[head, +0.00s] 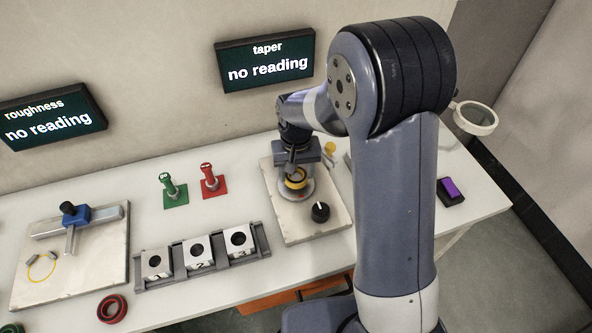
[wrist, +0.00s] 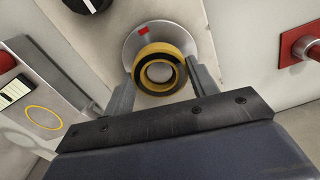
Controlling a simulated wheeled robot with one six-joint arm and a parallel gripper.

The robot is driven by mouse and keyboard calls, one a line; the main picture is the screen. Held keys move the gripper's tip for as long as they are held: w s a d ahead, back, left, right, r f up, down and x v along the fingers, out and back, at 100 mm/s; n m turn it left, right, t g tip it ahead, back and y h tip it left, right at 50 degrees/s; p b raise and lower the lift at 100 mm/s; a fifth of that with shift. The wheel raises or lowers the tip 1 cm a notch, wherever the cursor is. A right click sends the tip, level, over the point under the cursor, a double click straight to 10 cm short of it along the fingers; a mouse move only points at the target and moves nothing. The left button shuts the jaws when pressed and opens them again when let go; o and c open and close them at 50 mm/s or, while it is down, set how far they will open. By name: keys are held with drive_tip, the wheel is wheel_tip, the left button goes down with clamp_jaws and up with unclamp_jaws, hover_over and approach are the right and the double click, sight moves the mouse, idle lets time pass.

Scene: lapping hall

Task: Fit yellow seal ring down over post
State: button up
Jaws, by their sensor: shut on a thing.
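The yellow seal ring (wrist: 160,70), with a dark inner band, sits between the two fingers of my gripper (wrist: 160,84). My gripper is shut on it. A pale round end, seemingly the post (wrist: 159,72), shows inside the ring's hole. Behind the ring is a grey round base (wrist: 135,40) with a red mark. In the head view the ring (head: 296,181) is under my gripper (head: 296,172), above the grey round base (head: 305,193) on a pale plate. The post is mostly hidden; I cannot tell how far down the ring is.
A black knob (head: 320,211) stands on the same plate, close to the base. Green (head: 174,190) and red (head: 212,181) upright pieces and a rack (head: 207,269) of numbered blocks stand to the left.

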drive_tip(key=o, duration=1.1)
drive_tip(key=shift+r, duration=0.1)
wheel_tip(320, 180, up, 11)
drive_tip(key=shift+f, duration=0.2)
drive_tip(key=shift+f, duration=0.1)
wheel_tip(320, 180, down, 11)
drive_tip(key=shift+r, duration=0.5)
drive_tip(key=shift+f, duration=0.1)
idle(0.3)
